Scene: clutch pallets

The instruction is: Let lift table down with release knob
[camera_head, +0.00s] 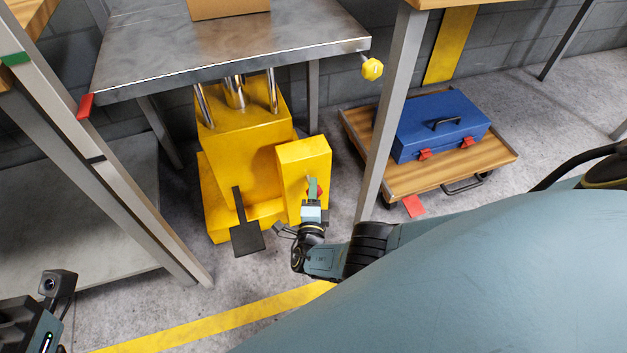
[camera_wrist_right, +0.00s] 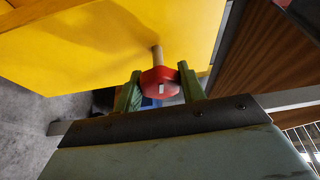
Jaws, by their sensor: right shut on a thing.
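The lift table has a grey metal top (camera_head: 230,45) on steel posts above a yellow base (camera_head: 240,150). A black foot pedal (camera_head: 247,237) sticks out at its front. A yellow box (camera_head: 303,165) at its right side carries the red release knob (camera_head: 317,190), mostly hidden by my gripper in the head view. In the right wrist view the red knob (camera_wrist_right: 160,84) sits on a short stem from the yellow panel (camera_wrist_right: 110,45). My right gripper (camera_head: 313,188) is shut on the knob, with green fingers on both sides. My left gripper (camera_head: 35,325) is only partly visible at the lower left, its fingers unclear.
A cardboard box (camera_head: 228,8) sits on the lift table top. A yellow knob (camera_head: 372,69) is at the top's right corner. A wooden dolly (camera_head: 400,180) with a blue toolbox (camera_head: 440,125) stands at right. Bench legs (camera_head: 388,120) flank the lift.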

